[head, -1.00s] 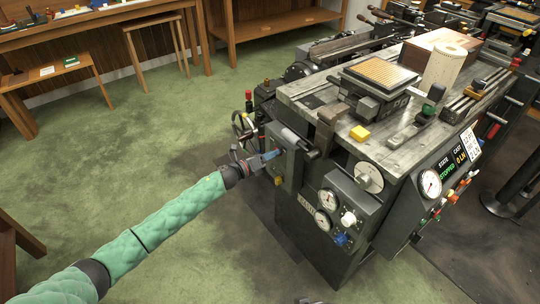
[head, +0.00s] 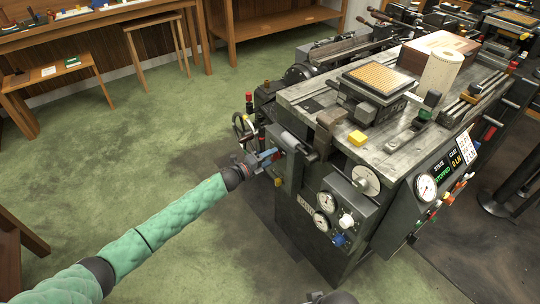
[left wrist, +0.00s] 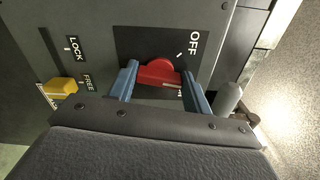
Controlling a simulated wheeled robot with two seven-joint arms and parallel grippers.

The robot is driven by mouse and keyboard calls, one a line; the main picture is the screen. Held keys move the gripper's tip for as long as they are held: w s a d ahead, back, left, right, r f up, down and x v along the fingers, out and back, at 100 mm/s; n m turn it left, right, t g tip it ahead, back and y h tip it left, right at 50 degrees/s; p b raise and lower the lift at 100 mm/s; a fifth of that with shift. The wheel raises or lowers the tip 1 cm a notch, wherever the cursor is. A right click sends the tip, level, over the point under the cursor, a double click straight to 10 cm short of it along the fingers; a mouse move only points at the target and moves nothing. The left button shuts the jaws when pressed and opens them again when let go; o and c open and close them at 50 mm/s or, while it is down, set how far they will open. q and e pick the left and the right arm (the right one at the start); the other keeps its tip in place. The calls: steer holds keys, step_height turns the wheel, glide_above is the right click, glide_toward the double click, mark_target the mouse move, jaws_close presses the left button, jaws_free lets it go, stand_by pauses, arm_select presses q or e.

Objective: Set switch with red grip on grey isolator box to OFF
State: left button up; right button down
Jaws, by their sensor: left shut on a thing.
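The red grip (left wrist: 158,73) of the switch shows in the left wrist view on a dark grey panel of the isolator box (left wrist: 140,45). A white OFF label (left wrist: 194,42) is above and right of the grip, with a short white tick between them. My left gripper (left wrist: 158,82) has its blue fingers on either side of the red grip and is shut on it. In the head view my left gripper (head: 267,156) is at the left side of the machine; the grip is mostly hidden there.
A yellow lever (left wrist: 62,86) with LOCK and FREE labels sits left of the switch. In the head view, a gauge panel (head: 343,212) is right of my gripper, and a handwheel (head: 242,128) is behind it. Green floor (head: 150,130) to the left is open.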

arm_select(q)
steer(key=n+p, duration=0.4)
steer(key=n, duration=0.7)
steer(key=shift+f, duration=0.2)
arm_select(e)
steer(key=s+d+r+g+h, duration=0.1)
steer(key=s+d+r, duration=0.1)
steer(key=d+r, duration=0.3)
steer(key=shift+s+d+r+m+g+h, duration=0.3)
steer(key=shift+d+r+m+h, duration=0.1)
steer(key=shift+r, duration=0.45)
arm_select(q)
steer(key=o, duration=1)
steer(key=shift+a, duration=0.1)
